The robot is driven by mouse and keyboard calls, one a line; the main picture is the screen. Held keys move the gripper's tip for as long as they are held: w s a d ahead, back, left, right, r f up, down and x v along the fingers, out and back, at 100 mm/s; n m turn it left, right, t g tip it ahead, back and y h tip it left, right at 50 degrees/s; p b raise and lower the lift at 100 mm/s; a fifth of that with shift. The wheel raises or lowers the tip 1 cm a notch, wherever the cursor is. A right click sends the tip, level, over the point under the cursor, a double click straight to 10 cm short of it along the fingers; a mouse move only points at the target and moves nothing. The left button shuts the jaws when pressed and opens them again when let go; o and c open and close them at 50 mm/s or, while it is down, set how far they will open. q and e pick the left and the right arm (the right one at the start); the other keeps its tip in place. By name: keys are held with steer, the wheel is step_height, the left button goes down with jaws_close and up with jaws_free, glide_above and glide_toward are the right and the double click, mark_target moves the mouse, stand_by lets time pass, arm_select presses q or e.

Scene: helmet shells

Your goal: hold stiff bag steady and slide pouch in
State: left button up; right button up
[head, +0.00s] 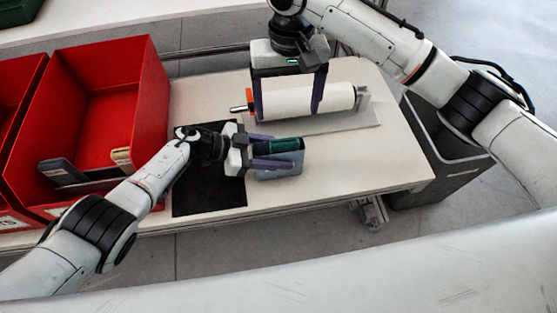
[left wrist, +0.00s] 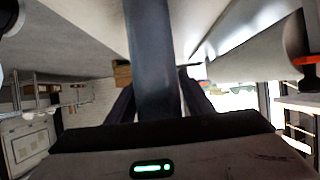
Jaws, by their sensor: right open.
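A small blue-grey stiff bag (head: 288,166) stands near the front of the table, with a dark green strip (head: 285,145) along its top. I cannot tell whether that strip is the pouch or the bag's inside. My left gripper (head: 272,155) has its fingers on both sides of the bag and looks shut on it. In the left wrist view the blue-grey bag (left wrist: 152,60) rises between the fingers. My right gripper (head: 288,95) is open, its fingers pointing down around a white roll behind the bag; contact with the roll is unclear.
The white roll (head: 338,98) lies on a flat stand with an orange end at left. A black mat (head: 205,195) lies under my left wrist. Red bins (head: 105,110) stand at left, holding flat items. A grey bin (head: 440,180) stands beyond the table's right edge. The table's right part is clear.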

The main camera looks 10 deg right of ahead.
arm_select(q)
steer(key=shift+o, duration=0.7)
steer(key=shift+a, duration=0.1)
steer(key=shift+w+a+r, duration=0.1)
steer(key=shift+a+r, duration=0.05)
steer(key=shift+a, duration=0.1)
steer(key=p+v, duration=0.3)
steer(key=v, duration=1.5)
steer(key=shift+a, duration=0.2)
